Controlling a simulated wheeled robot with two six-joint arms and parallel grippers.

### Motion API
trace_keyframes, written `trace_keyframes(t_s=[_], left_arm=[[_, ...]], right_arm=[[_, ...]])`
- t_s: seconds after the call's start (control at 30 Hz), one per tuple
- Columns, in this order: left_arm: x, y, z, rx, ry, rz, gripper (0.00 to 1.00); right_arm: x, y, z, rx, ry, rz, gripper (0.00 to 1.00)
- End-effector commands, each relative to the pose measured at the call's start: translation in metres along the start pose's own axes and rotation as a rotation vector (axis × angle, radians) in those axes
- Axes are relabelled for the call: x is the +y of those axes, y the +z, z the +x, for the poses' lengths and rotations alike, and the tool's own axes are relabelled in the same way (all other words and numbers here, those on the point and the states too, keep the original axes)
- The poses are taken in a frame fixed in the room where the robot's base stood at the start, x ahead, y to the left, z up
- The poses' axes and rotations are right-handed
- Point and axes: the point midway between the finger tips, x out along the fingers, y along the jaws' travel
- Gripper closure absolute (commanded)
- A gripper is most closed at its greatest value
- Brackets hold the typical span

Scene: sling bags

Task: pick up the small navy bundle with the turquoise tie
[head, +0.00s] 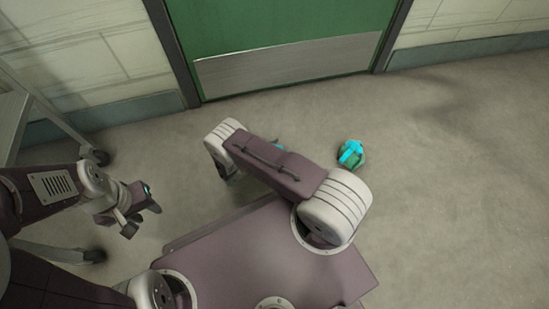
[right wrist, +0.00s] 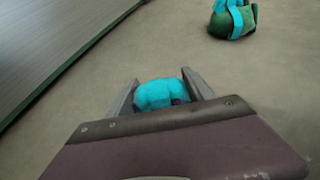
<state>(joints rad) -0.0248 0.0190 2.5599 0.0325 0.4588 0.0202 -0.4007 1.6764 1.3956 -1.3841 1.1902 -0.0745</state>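The small bundle with the turquoise tie (right wrist: 160,94) lies between the fingers of my right gripper (right wrist: 160,82) in the right wrist view. Mostly its turquoise top shows, with a little dark navy at its lower right. The fingers stand wide apart on either side of it; I cannot tell whether they touch it. In the head view only a sliver of turquoise (head: 277,144) shows behind my right arm, which hides that gripper. My left gripper (head: 142,219) is open and empty at the left, far from the bundle.
A green bundle with a turquoise tie (head: 351,154) sits on the floor to the right; it also shows in the right wrist view (right wrist: 232,20). A green door (head: 285,40) with a metal kick plate stands behind. A wheeled metal frame (head: 50,110) is at left. The right floor is clear.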

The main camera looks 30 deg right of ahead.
Motion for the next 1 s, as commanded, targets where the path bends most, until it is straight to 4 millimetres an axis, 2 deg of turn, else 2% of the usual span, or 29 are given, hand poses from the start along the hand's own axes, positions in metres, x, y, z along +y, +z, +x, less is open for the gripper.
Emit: trace_keyframes(t_s=[0.03,0.17,0.2,0.5,0.63,0.87,1.0], left_arm=[[0.0,0.0,0.0,0.0,0.0,0.0,0.64],[0.0,0.0,0.0,0.0,0.0,0.0,0.64],[0.0,0.0,0.0,0.0,0.0,0.0,0.64],[0.0,0.0,-0.001,0.0,0.0,0.0,0.64],[0.0,-0.001,-0.009,0.0,0.0,0.0,0.64],[0.001,-0.005,-0.047,0.0,0.0,0.0,0.64],[0.002,-0.008,-0.078,0.0,0.0,0.0,0.64]], right_arm=[[0.0,0.0,0.0,0.0,0.001,0.0,0.56],[0.0,0.0,0.0,0.001,0.001,0.001,0.92],[0.0,-0.001,0.0,0.001,0.001,0.001,0.95],[0.001,0.0,-0.001,0.002,0.001,0.002,0.95],[0.001,0.008,-0.004,0.002,0.001,0.002,0.95],[0.0,0.046,-0.019,0.001,0.001,0.001,0.95],[-0.029,0.068,-0.02,-0.001,-0.003,-0.005,0.95]])
